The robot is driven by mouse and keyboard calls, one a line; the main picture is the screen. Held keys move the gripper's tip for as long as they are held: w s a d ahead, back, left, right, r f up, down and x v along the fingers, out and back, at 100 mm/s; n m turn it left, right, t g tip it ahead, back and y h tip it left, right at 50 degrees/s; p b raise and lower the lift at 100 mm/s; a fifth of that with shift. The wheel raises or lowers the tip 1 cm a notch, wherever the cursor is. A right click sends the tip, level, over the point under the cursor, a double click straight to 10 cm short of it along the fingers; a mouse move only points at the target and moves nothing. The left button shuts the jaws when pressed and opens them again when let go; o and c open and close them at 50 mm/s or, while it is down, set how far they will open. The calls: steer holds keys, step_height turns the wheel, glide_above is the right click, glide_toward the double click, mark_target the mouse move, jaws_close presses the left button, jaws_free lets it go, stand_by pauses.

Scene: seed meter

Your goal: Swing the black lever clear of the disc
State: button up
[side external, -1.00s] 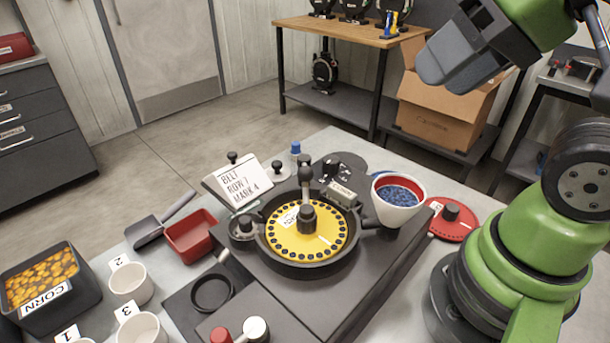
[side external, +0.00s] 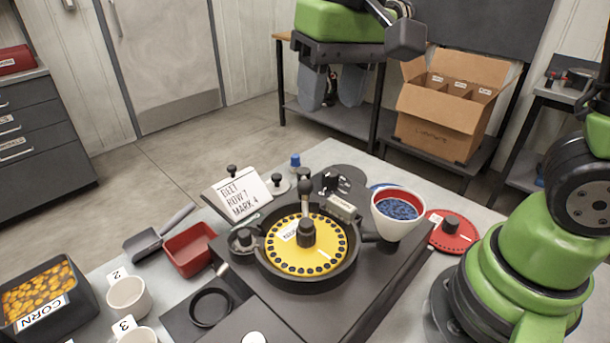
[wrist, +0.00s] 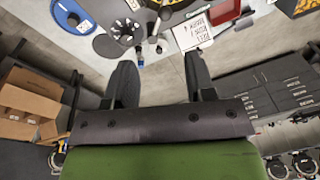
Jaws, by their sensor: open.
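The yellow disc (side external: 325,238), with a ring of dark holes near its edge, sits in a round black housing (side external: 309,281) in the side external view. The black lever (side external: 305,203) has a dark knobbed end at the back and runs over the disc to the dark hub at its middle. My gripper (side external: 333,95) is high at the back of the side external view, well apart from the lever. Its two fingers point down.
A hopper of blue seeds (side external: 398,208) stands right of the disc. A lettered card (side external: 241,193) stands behind left. A red tray (side external: 190,250), white cups and a corn bin (side external: 47,292) are at left. A red disc (side external: 452,228) lies at right.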

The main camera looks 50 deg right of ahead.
mark_target(304, 181)
steer(key=shift+g+h, duration=0.4)
steer(key=shift+g, duration=0.3)
steer(key=w+f, duration=0.1)
steer(key=f, duration=0.3)
steer(key=w+a+f, duration=0.1)
steer(key=f, duration=0.8)
steer(key=shift+w+a+f, duration=0.2)
steer(key=shift+w+a, duration=0.1)
steer(key=shift+w, duration=0.1)
steer(key=shift+c, duration=0.5)
jaws_close()
